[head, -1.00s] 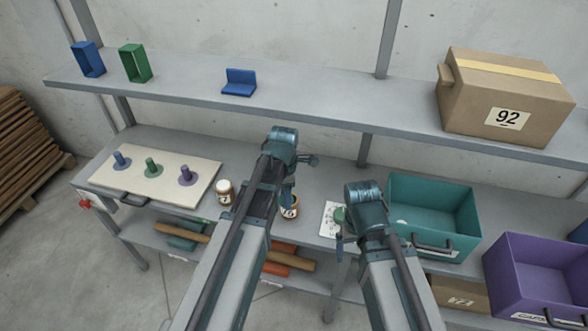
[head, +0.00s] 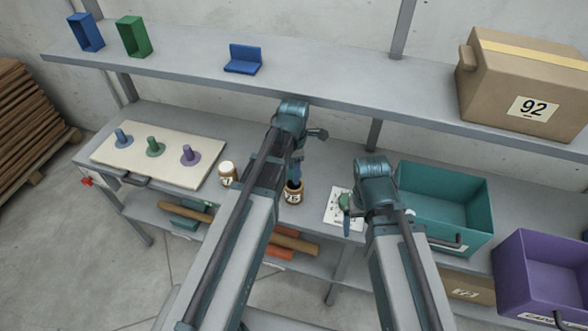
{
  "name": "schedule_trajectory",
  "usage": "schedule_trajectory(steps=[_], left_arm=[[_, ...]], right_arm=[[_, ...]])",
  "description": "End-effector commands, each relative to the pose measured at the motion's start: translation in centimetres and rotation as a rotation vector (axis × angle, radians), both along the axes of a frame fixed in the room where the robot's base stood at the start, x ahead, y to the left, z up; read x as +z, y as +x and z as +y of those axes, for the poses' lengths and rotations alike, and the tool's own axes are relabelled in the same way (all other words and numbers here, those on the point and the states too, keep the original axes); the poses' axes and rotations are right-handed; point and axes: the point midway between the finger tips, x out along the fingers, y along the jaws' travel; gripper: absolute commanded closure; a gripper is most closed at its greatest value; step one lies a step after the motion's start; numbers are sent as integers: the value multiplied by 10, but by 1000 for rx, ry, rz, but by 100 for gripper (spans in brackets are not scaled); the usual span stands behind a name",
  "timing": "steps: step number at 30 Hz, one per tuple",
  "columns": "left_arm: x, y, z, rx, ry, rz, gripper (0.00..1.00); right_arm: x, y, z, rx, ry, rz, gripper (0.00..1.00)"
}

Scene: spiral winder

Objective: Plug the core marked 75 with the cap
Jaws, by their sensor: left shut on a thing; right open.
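A brown core (head: 293,196) with a dark open top stands upright on the lower tabletop; its label seems to read 75. My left gripper (head: 295,178) is directly above it, pointing down, with its fingertips close to the core's mouth. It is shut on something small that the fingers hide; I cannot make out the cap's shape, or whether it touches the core. A second brown core (head: 228,174) with a white top stands to the left, its label only partly readable. My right gripper (head: 345,205) is open over a white sheet (head: 331,210).
A pale board (head: 118,162) with blue, green and purple pegs lies at the left. A teal bin (head: 470,235) and a purple bin (head: 510,275) stand at the right. The upper shelf (head: 340,95) overhangs behind my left gripper and carries a box (head: 500,85) marked 92.

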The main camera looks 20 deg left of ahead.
Motion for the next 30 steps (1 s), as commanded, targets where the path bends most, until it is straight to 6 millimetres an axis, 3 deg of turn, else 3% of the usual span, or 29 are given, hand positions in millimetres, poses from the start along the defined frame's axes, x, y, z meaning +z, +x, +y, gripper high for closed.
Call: schedule_trajectory(steps=[18, 30], left_arm=[[-31, 0, 0, 0, 0, 0, 92], [-34, 0, 0, 0, 0, 0, 92]], right_arm=[[-31, 0, 0, 0, 0, 0, 7], [-34, 0, 0, 0, 0, 0, 7]])
